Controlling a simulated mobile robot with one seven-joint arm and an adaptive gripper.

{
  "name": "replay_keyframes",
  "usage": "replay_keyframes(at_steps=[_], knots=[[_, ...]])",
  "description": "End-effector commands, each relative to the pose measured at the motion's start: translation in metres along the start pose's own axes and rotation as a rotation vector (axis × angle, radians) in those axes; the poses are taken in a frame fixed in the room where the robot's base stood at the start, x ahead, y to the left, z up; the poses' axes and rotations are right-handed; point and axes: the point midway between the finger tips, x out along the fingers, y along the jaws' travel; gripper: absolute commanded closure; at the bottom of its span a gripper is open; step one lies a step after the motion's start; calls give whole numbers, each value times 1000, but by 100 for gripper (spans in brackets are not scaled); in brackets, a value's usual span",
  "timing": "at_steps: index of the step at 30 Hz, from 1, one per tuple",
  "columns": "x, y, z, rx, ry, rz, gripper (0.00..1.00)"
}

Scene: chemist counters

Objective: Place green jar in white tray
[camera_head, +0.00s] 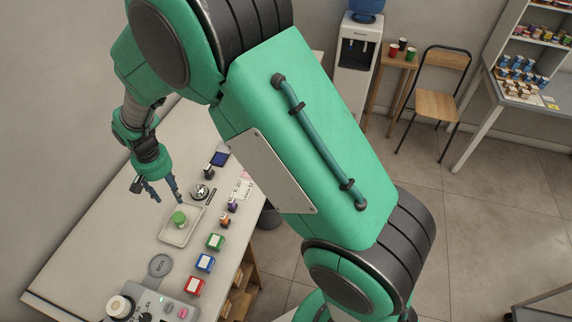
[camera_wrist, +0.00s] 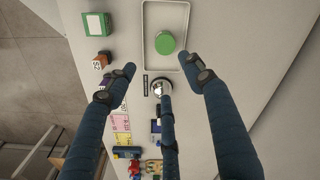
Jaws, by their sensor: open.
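The green jar (camera_head: 179,219) stands inside the white tray (camera_head: 168,238) on the counter in the head view. In the wrist view the round green lid of the jar (camera_wrist: 165,43) lies within the tray (camera_wrist: 148,64), apart from its rim. My gripper (camera_head: 158,194) is above the counter, just behind and above the tray. In the wrist view the blue fingers of my gripper (camera_wrist: 164,85) are spread wide with nothing between them, and the jar is apart from their tips.
A silver bell (camera_wrist: 160,88) stands close beside the tray. Green (camera_head: 215,242), blue (camera_head: 205,262) and red (camera_head: 194,287) boxes line the counter's right edge. A scale (camera_head: 121,306) is at the near end. The counter left of the tray is clear.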

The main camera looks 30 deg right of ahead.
Motion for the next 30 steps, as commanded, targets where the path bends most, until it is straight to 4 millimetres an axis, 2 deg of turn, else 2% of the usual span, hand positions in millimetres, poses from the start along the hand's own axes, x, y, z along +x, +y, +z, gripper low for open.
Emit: replay_keyframes(at_steps=[7, 14, 21, 30], knots=[[-75, 44, 11, 4, 60, -22, 48], [-144, 90, 38, 4, 122, -37, 48], [-204, 137, 77, 3, 189, -45, 48], [-260, 190, 138, 2, 274, -43, 48]])
